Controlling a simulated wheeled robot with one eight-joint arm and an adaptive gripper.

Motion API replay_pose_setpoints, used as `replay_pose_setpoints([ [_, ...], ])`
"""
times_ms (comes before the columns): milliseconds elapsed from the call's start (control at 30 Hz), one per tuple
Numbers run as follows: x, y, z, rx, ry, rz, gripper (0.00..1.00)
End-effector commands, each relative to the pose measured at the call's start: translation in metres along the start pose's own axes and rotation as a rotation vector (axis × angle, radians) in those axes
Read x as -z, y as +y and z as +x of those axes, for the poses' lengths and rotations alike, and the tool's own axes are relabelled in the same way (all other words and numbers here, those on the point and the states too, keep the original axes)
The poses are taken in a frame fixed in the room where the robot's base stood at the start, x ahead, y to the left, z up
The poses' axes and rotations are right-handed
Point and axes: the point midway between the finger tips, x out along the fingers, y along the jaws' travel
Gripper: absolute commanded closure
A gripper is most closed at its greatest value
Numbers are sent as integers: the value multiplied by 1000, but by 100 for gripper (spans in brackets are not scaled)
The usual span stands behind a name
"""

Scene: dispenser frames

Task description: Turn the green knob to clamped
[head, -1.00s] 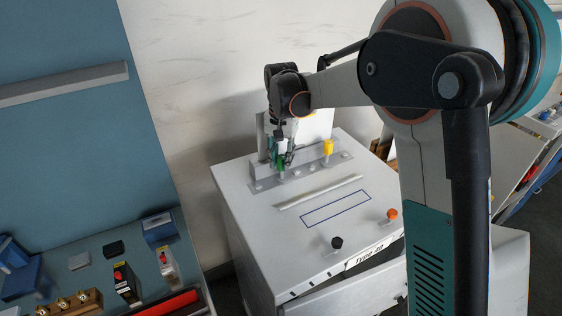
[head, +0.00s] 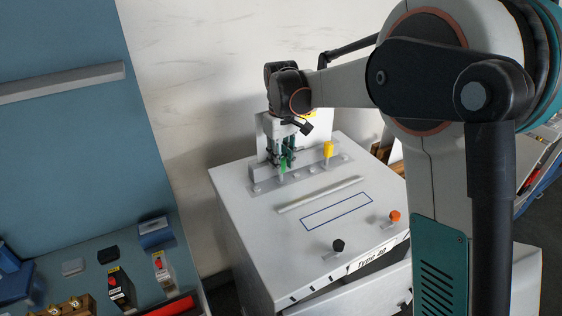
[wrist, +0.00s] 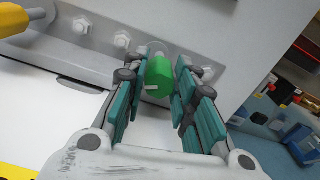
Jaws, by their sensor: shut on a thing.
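The green knob (wrist: 159,76) sits between the two teal finger pads of my gripper (wrist: 158,90) in the wrist view. A small pale mark shows on its side. In the head view the knob (head: 283,167) stands at the left part of the grey bracket (head: 262,186) on the white cabinet top, partly hidden by the fingers. My gripper (head: 283,160) points down over it, with its fingers on either side, shut on it. The clamped marking cannot be made out.
A yellow knob (head: 328,149) stands to the right on the same bracket, and it also shows at the wrist view's upper left (wrist: 14,20). A black knob (head: 338,245) and an orange knob (head: 394,216) are near the cabinet's front. A blue workbench with small parts is at left.

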Motion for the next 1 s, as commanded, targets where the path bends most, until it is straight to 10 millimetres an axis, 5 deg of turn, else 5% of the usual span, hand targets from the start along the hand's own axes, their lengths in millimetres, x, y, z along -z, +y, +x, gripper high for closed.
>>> replay_pose_setpoints([
  [600,1,2,0,-1,2,-561,98],
  [1000,1,2,-1,-1,2,-769,98],
])
